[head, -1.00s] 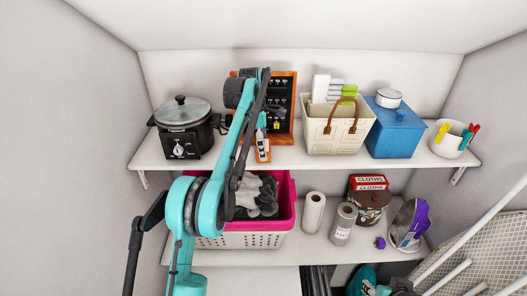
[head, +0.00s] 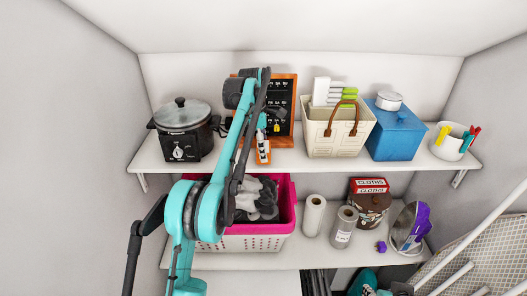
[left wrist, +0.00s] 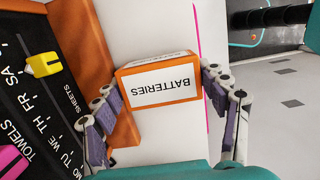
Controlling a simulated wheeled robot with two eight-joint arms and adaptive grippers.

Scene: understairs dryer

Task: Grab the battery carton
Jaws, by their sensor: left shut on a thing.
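The battery carton (left wrist: 160,84) is a small orange box with a white label reading BATTERIES, upside down in the left wrist view. In the head view the carton (head: 263,152) is at the front edge of the upper shelf, in front of the orange-framed board, partly covered by my arm. My left gripper (left wrist: 163,98) has its purple-padded fingers on either side of the carton and is shut on it. In the head view my left gripper (head: 262,138) is small and partly hidden behind its own arm. I cannot tell whether the carton touches the shelf. My right gripper is not visible.
The upper shelf (head: 330,158) also holds a slow cooker (head: 181,130), the framed board (head: 285,97), a cream basket (head: 335,128) and a blue box (head: 396,135). Below are a pink-rimmed laundry basket (head: 252,242), paper rolls (head: 343,228) and a cloths box (head: 368,203).

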